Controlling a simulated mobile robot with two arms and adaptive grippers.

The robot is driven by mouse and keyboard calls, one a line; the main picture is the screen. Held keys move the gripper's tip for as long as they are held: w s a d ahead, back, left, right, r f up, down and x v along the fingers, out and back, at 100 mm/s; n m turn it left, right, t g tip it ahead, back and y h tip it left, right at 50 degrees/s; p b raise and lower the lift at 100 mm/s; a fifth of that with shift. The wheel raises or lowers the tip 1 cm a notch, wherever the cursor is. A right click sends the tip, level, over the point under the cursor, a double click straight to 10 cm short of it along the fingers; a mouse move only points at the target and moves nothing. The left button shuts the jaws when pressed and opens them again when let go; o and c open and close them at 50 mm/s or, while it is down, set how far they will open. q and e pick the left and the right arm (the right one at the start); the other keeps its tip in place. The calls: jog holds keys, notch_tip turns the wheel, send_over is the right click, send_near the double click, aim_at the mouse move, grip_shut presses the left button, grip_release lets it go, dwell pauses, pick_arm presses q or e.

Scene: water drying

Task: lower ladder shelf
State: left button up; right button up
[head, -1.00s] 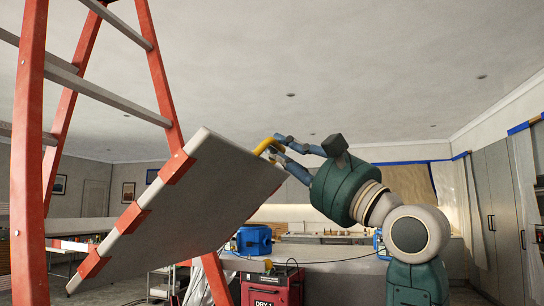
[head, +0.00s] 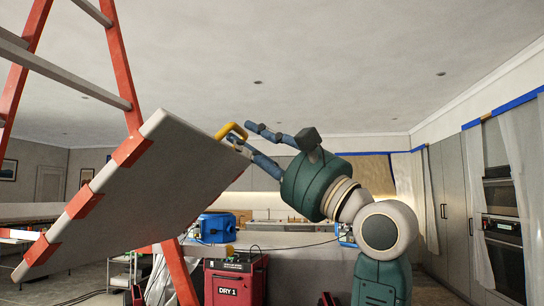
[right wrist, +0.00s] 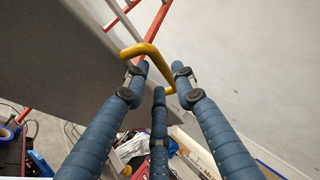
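The ladder shelf (head: 150,190) is a large grey panel with red brackets along its left edge. It hangs tilted beside the red ladder (head: 121,75), its upper corner toward the ceiling. A yellow handle (head: 232,130) sticks out at its upper right edge; it also shows in the right wrist view (right wrist: 147,50). My right gripper (head: 242,134) is at this handle, its blue fingers spread. In the right wrist view its fingers (right wrist: 160,75) stand apart around the handle's lower end; whether they touch it is unclear. My left gripper is not in view.
A red dryer marked DRY 1 (head: 234,280) and a blue machine (head: 215,228) stand below and behind the shelf. Tall grey cabinets with ovens (head: 505,245) line the right wall. Open air lies above my right arm.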

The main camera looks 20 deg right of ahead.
jog(key=v, duration=0.9)
jog(key=shift+s+d+f, duration=0.2)
